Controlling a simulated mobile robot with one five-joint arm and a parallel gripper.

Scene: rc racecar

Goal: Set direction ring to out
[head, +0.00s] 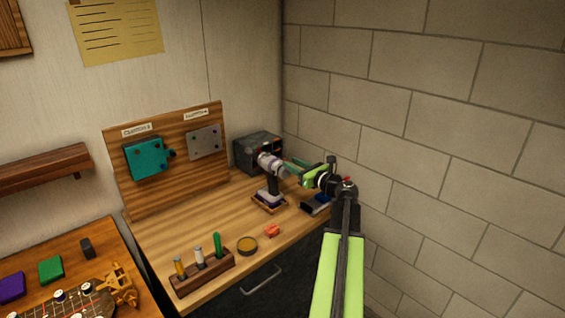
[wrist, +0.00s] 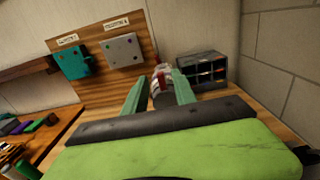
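A small power driver (head: 273,188) stands upright on a wooden stand on the bench, with a dark grip and a pale, purple-tinged head. Its head also shows in the wrist view (wrist: 162,86), with white and reddish bands. I cannot make out the direction ring's markings or setting. My gripper (head: 290,167) is at the driver's rear end. In the wrist view, my two green fingers (wrist: 159,84) are spread on either side of the driver's head. A gap shows at the left finger; contact on the right is unclear.
A dark parts organizer (head: 258,150) stands behind the driver. A wooden panel (head: 180,185) holds a teal plate (head: 145,158) and a grey plate (head: 204,142). A tool rack (head: 203,272), round tin (head: 247,245) and orange piece (head: 272,231) lie in front. A block wall (head: 440,120) closes the right.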

